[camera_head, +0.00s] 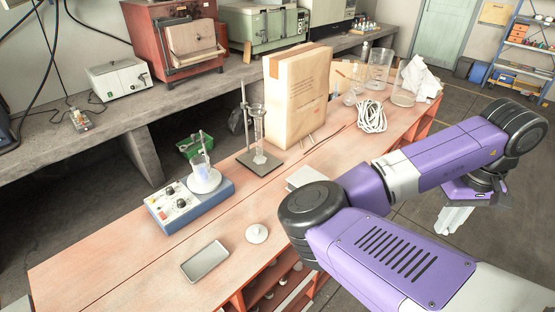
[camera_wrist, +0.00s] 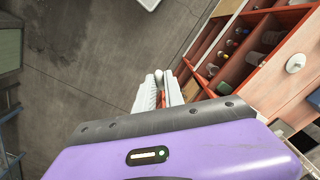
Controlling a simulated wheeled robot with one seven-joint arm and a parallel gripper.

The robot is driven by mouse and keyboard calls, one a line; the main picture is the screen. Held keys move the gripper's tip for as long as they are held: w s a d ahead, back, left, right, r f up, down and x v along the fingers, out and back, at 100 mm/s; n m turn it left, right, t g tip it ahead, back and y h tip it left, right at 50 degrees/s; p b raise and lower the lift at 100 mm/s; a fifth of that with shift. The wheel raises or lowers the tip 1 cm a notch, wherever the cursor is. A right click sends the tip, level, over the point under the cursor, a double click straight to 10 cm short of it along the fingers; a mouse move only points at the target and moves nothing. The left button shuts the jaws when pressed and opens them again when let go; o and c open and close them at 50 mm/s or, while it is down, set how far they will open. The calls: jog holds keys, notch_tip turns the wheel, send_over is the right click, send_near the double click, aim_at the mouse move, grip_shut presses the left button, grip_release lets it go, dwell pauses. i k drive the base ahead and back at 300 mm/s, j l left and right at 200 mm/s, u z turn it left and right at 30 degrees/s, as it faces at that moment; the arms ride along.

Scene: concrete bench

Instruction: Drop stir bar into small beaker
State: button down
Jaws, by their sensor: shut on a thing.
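My gripper (camera_head: 453,222) hangs over the floor, off the bench's right side. In the wrist view its two white ribbed fingers (camera_wrist: 160,92) are shut on a small pale piece, the stir bar (camera_wrist: 158,74), showing at their tips. In the head view the stir bar cannot be made out. Other glass beakers (camera_head: 378,68) stand at the far end of the bench.
On the orange bench (camera_head: 130,262) are a grey tray (camera_head: 205,262), a round white item (camera_head: 257,233), a cylinder on a stand (camera_head: 259,140), a large cardboard box (camera_head: 298,97) and coiled white rope (camera_head: 371,116). Open shelves (camera_wrist: 240,65) lie below the bench edge.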

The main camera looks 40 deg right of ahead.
aim_at(204, 179)
jog(key=i, duration=1)
jog(key=i+l+u, duration=0.15)
jog(key=l, duration=0.25)
jog(key=i+l+u, duration=0.2)
jog(key=l, duration=0.2)
jog(key=k, duration=0.05)
